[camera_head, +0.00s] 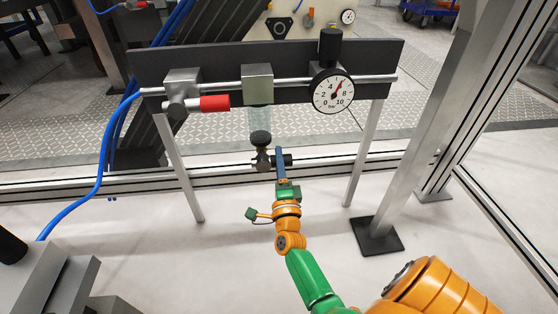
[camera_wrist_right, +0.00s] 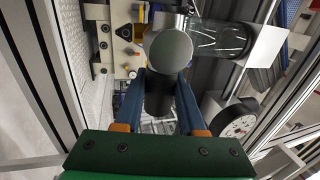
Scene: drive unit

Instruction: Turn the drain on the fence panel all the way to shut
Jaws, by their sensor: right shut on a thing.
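The drain (camera_head: 262,160) is a small metal fitting with a dark round piece (camera_head: 260,138) above it, hanging under the clear bowl (camera_head: 262,118) at the middle of the dark panel (camera_head: 220,62). A short black handle (camera_head: 288,160) sticks out to its right. My right gripper (camera_head: 281,168) comes up from below and is shut on this handle. In the right wrist view the black handle (camera_wrist_right: 158,95) lies between the two blue fingers (camera_wrist_right: 158,108), with a pale round metal end (camera_wrist_right: 170,52) beyond. How far the drain is turned cannot be told. My left gripper is not in view.
A pressure gauge (camera_head: 333,94) sits right of the bowl, and a red-handled valve (camera_head: 214,103) left. A blue hose (camera_head: 101,165) runs down at left.

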